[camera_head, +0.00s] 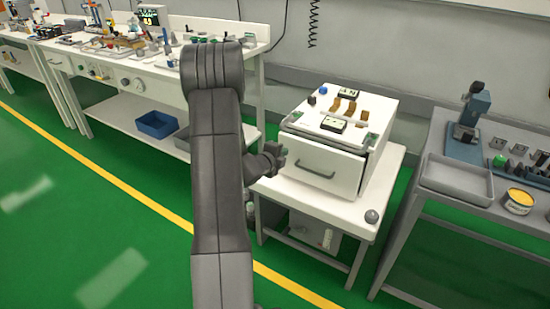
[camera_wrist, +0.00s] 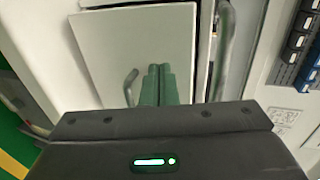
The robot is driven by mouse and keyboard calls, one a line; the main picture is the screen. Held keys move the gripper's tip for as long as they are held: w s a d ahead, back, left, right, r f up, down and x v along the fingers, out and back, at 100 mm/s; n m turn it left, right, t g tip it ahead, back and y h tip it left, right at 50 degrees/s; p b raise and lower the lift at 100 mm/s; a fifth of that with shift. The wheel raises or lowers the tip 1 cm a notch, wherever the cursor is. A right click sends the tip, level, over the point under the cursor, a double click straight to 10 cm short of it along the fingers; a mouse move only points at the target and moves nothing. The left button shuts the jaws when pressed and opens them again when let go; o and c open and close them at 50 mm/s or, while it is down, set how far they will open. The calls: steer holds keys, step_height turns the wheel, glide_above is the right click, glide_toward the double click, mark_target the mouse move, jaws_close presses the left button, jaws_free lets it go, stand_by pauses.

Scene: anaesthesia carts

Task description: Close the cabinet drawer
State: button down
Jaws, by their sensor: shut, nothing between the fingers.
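The white cabinet (camera_head: 347,112) stands on a small white table in the head view. Its drawer (camera_head: 318,168) has a pale front with a dark bar handle (camera_head: 315,171). The front stands a little out from the body, with a dark gap along its right side. My gripper (camera_head: 281,158) is at the left edge of the drawer front. In the wrist view, my gripper's fingers (camera_wrist: 158,84) are together and empty before the pale drawer front (camera_wrist: 128,42). The handle (camera_wrist: 130,84) shows just left of the fingertips. I cannot tell whether they touch the front.
The small table (camera_head: 325,204) has a round grey knob-like item (camera_head: 372,216) at its front right corner. A grey bench (camera_head: 436,205) with a tray stands at right. A long white workbench (camera_head: 120,66) with many tools runs along the left. Green floor is open in front.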

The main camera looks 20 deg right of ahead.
mark_target(292, 145)
steer(key=shift+w+d, duration=1.25)
steer(key=shift+d, duration=0.15)
